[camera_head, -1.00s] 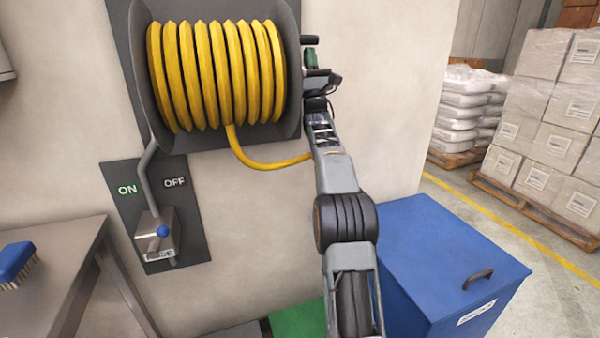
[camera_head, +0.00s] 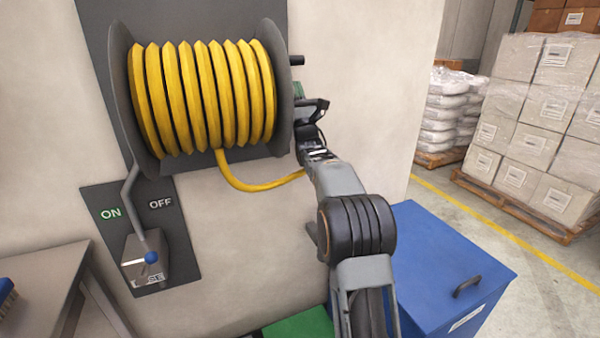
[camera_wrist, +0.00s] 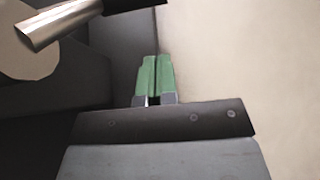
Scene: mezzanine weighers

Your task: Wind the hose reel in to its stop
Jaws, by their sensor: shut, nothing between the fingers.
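The hose reel (camera_head: 282,85) is a dark grey drum on the wall, wound with several turns of yellow hose (camera_head: 205,100). A loop of hose hangs below it and passes behind my arm. A dark crank handle (camera_head: 297,60) sticks out at the reel's right side. In the wrist view, a silver bar (camera_wrist: 62,22) with a dark end lies at upper left, before a pale round hub (camera_wrist: 25,52). My gripper (camera_head: 299,89) is just below the handle, partly hidden by its own wrist. Its green fingers (camera_wrist: 156,76) are together and empty, apart from the bar.
A metal table (camera_head: 45,280) stands at left, a blue bin (camera_head: 440,255) at lower right. Wrapped pallets (camera_head: 540,130) stand behind on open floor.

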